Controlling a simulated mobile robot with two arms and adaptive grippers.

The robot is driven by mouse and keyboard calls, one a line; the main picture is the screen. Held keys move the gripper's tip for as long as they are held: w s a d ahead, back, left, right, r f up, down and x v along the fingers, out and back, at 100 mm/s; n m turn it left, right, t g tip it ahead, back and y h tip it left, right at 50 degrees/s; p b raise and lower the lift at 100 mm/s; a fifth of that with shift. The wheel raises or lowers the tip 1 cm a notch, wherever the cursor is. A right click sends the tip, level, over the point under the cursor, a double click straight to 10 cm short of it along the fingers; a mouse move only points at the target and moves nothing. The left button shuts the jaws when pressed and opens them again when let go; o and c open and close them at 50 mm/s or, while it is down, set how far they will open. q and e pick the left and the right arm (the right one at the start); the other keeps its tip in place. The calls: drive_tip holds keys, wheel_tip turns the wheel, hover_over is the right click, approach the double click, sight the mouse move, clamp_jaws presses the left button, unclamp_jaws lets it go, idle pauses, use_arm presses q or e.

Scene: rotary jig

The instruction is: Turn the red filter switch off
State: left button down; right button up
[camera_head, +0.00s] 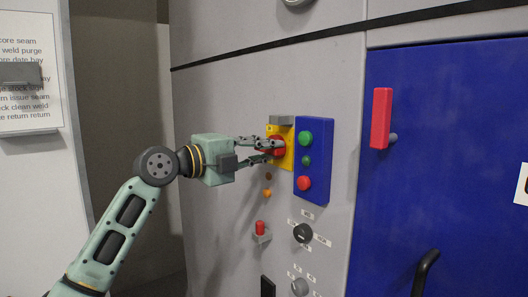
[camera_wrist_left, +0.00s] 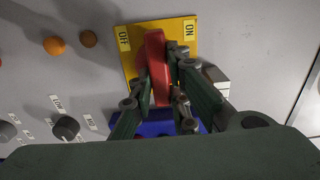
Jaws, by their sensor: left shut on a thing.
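The red filter switch is a red handle (camera_head: 271,147) on a yellow plate (camera_head: 288,159) on the grey cabinet wall. In the left wrist view the red handle (camera_wrist_left: 155,50) stands out from the yellow plate (camera_wrist_left: 132,62), between an OFF label on the left and an ON label on the right. It points roughly midway between the two labels. My left gripper (camera_head: 274,149) has its fingers on both sides of the handle and is shut on it, as the left wrist view also shows (camera_wrist_left: 160,78). The fingers partly hide the handle. My right gripper is out of view.
A blue panel (camera_head: 315,178) with green and red buttons sits just right of the switch. Below are orange lamps (camera_head: 268,192), a small red toggle (camera_head: 260,227) and a black knob (camera_head: 303,233). A blue door with a red handle (camera_head: 381,118) is at the right.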

use_arm(q)
drive_tip(key=shift+f, duration=0.1)
idle(0.3)
drive_tip(key=c, duration=1.7)
unclamp_jaws()
drive_tip(key=v, duration=1.2)
